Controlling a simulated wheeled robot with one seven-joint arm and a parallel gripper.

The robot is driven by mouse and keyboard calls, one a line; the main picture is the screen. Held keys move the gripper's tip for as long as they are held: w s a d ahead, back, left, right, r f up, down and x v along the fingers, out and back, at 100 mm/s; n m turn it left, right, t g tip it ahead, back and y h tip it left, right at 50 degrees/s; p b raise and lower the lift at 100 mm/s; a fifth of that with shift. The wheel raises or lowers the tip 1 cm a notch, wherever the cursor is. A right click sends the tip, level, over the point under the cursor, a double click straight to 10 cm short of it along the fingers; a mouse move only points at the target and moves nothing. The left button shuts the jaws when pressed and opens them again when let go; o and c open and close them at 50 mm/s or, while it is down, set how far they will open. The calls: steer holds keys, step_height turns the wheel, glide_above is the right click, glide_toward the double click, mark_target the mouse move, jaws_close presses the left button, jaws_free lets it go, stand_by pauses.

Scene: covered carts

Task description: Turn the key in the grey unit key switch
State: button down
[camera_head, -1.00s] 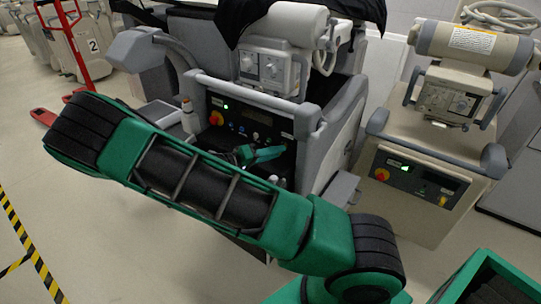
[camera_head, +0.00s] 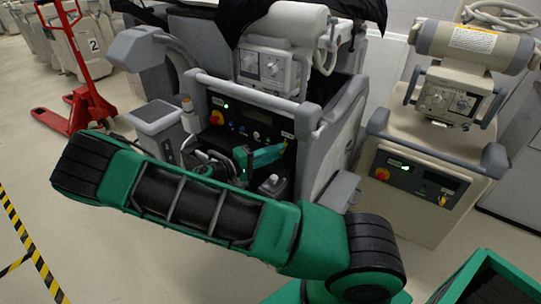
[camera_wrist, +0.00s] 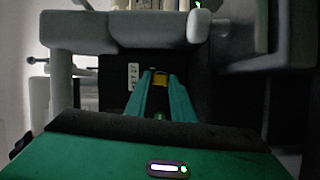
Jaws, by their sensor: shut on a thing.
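The grey unit (camera_head: 205,85) stands in the middle of the head view, with a dark control panel (camera_head: 232,112) on its front. My gripper (camera_head: 283,148) is at the right part of this panel, its fingers pointing right. The key switch itself is hidden behind the fingertips, so the angle of the key cannot be told.
A beige unit (camera_head: 425,150) with its own panel and yellow-tagged key (camera_head: 443,199) stands to the right. A red pallet truck (camera_head: 85,75) is at the left. Grey rails and handles frame the panel closely. Open floor lies at the front left.

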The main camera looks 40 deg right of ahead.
stand_by(0.3)
steer(key=shift+f+n+h, duration=0.1)
steer(key=shift+n+h, duration=0.5)
steer(key=shift+n, duration=0.8)
steer(key=c, duration=1.4)
jaws_free()
steer(key=shift+c, duration=0.2)
